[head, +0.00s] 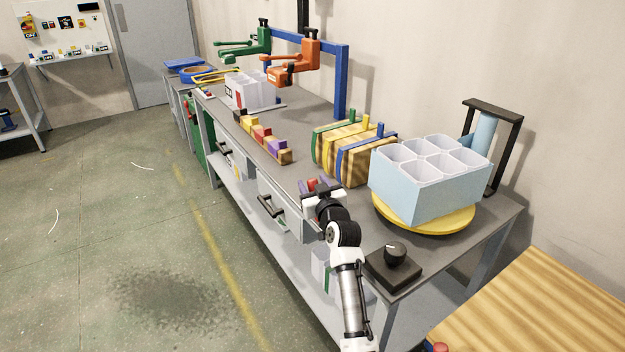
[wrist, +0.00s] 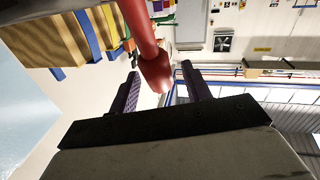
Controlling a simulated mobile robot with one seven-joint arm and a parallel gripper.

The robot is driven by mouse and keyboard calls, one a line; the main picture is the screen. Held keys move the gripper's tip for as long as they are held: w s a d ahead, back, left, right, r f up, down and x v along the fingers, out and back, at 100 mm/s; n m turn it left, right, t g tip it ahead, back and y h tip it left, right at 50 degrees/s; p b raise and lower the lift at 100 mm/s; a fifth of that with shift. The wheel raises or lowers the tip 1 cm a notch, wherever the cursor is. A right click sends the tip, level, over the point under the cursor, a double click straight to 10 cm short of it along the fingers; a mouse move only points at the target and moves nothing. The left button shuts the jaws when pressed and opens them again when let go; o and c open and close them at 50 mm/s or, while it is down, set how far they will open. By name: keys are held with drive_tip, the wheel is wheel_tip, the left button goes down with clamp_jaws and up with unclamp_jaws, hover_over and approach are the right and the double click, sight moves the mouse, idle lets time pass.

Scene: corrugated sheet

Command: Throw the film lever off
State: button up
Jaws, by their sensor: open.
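My gripper (head: 315,187) is at the front edge of the grey bench, with its purple-grey fingers spread apart. In the wrist view, the open fingers (wrist: 158,76) stand either side of the rounded end of a red lever (wrist: 147,38). No firm grip shows, and contact with either finger cannot be told. In the head view only a small red part of the lever (head: 312,185) shows between the fingers; my gripper and arm hide its base. No label marks it as the film lever. A pale blue roll (head: 484,132) stands in a black frame at the bench's right end.
A pale blue compartment box (head: 420,200) sits on a yellow round base (head: 455,222) right of my gripper. Strapped wooden blocks (head: 345,155) stand behind it. A black knob box (head: 393,268) is at the near corner. Coloured blocks (head: 262,138) lie further left. The floor is clear.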

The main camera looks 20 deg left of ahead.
drive_tip(key=shift+w+a, duration=0.3)
drive_tip(key=shift+w, duration=0.05)
clamp_jaws()
